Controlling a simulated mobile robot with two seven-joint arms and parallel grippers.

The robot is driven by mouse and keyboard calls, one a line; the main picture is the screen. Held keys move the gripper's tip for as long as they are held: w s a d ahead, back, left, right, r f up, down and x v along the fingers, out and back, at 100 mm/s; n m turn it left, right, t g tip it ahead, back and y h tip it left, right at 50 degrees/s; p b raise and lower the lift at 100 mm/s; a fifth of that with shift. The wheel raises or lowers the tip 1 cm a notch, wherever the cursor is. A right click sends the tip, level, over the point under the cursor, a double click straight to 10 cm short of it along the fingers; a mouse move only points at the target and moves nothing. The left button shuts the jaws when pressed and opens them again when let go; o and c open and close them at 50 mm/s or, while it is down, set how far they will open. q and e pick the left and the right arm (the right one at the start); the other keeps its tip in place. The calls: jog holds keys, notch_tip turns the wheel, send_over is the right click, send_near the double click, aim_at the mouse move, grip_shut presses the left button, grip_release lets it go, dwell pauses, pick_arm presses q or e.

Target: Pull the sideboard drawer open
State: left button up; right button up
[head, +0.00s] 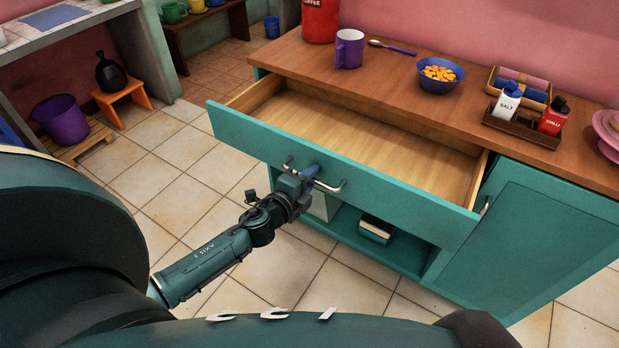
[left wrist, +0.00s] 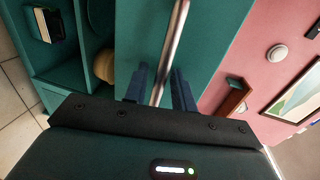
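The sideboard drawer (head: 345,180) is pulled well out of the teal sideboard (head: 535,235), and its bare wooden inside shows empty. Its metal bar handle (head: 327,186) is on the teal front panel. My left gripper (head: 309,173) is at the middle of the handle. My right gripper is in neither view.
On the sideboard top stand a purple mug (head: 349,48), a blue bowl of yellow pieces (head: 440,75) and a rack with salt and chilli (head: 523,125). Tiled floor (head: 190,190) lies clear at the left.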

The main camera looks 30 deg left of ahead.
pick_arm(q)
jog(key=v, duration=1.3)
jog(key=shift+b, duration=0.4)
jog(key=shift+s, duration=0.1)
